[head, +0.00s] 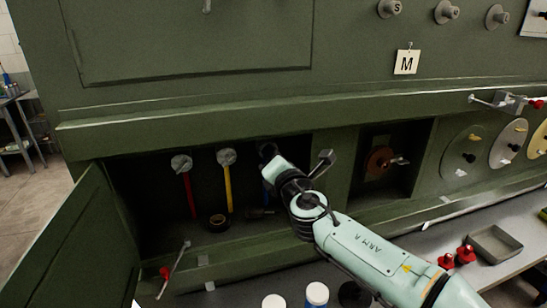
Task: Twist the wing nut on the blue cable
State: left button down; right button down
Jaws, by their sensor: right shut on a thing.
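Inside the open bay of the green panel, a red cable (189,195) and a yellow cable (228,188) hang from grey wing nuts. The red cable's nut (181,163) and the yellow cable's nut (226,157) are in plain view. To their right, a short bit of the blue cable (267,184) shows beside my arm. My right gripper (268,153) is at the top of the blue cable, shut on its wing nut. My wrist hides most of that nut and the fingertips. My left gripper is out of view.
An open door (75,245) stands at the left of the bay. A dark tape roll (217,222) lies on the bay floor. A bench below holds white-capped bottles (317,294), red parts (465,254) and a grey tray (495,243). A second recess (423,150) lies to the right.

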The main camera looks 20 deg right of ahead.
pick_arm(q)
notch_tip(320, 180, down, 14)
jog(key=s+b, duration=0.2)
jog(key=b, duration=1.2)
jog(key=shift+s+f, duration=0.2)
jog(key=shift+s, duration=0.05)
pick_arm(e)
jog(key=shift+f+m, duration=0.15)
jog(key=shift+m, duration=13.25)
jog(key=c, duration=1.1)
grip_release()
pick_arm(q)
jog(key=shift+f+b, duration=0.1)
jog(key=shift+b, duration=0.2)
pick_arm(e)
jog(key=shift+s, duration=0.1)
